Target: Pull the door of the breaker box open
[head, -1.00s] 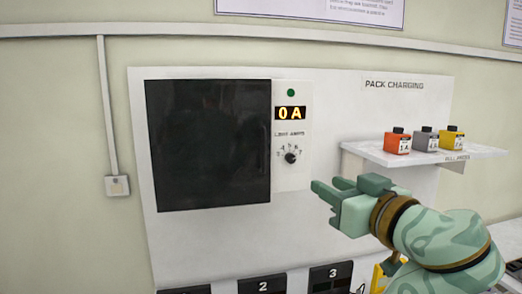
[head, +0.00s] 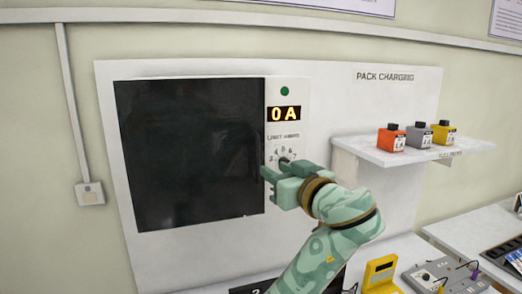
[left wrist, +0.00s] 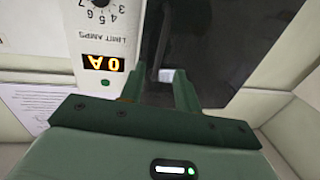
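The breaker box door (head: 190,150) is a large, dark, glossy panel on a white wall board in the head view. My left gripper (head: 266,174) is at the door's right edge, in front of the limit dial. Its fingers show a gap and look open. In the left wrist view, which is turned over, the two fingers (left wrist: 163,88) point at the border between the dark door (left wrist: 215,40) and the white control strip. A small pale patch shows between the fingertips; contact cannot be told. My right gripper is not in view.
The control strip (head: 285,135) right of the door has an amber "0 A" display (head: 284,114) and a dial. A white shelf (head: 375,155) with orange, grey and yellow packs stands out at the right. A bench with devices (head: 440,275) lies below right.

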